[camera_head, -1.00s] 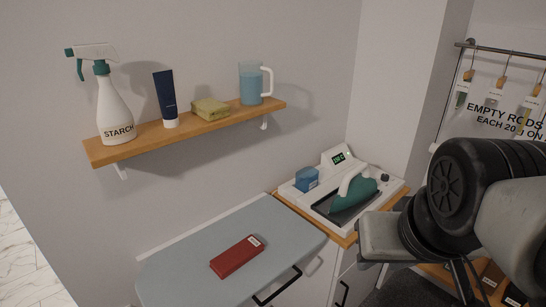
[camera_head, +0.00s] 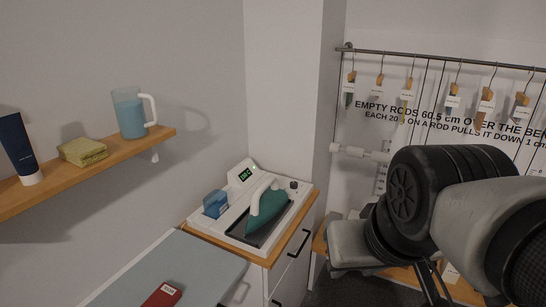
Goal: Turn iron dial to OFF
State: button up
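A teal iron (camera_head: 266,208) rests on the dark plate of a white ironing station (camera_head: 233,218) on the wood-topped cabinet. A small dark knob (camera_head: 294,185), which looks like the dial, sits at the station's back right corner. Its markings are too small to read. A green lit display (camera_head: 245,174) stands at the back of the station. My arm fills the right of the view, to the right of the station and apart from it. Dark thin parts at its lower end may belong to my gripper (camera_head: 432,284); its fingertips cannot be made out.
A blue tank (camera_head: 215,203) sits at the station's left. A red box (camera_head: 162,295) lies on the ironing board (camera_head: 205,262). A wall shelf (camera_head: 100,168) holds a jug (camera_head: 130,113), a sponge (camera_head: 83,151) and a tube (camera_head: 18,148). Tagged hangers hang from a rail (camera_head: 440,60) at right.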

aim_at(293, 185)
jog(key=i+l+u, duration=0.15)
jog(key=u, duration=0.3)
jog(key=i+l+u, duration=0.1)
jog(key=u, duration=0.35)
jog(key=i+l+u, duration=0.2)
jog(key=l, duration=0.4)
jog(key=l+u, duration=0.2)
jog(key=l, duration=0.35)
jog(key=i+l, duration=0.1)
jog(key=l, duration=0.45)
jog(key=i+l, duration=0.1)
jog(key=l, duration=0.5)
jog(key=i+l+u, duration=0.1)
jog(key=l, duration=0.45)
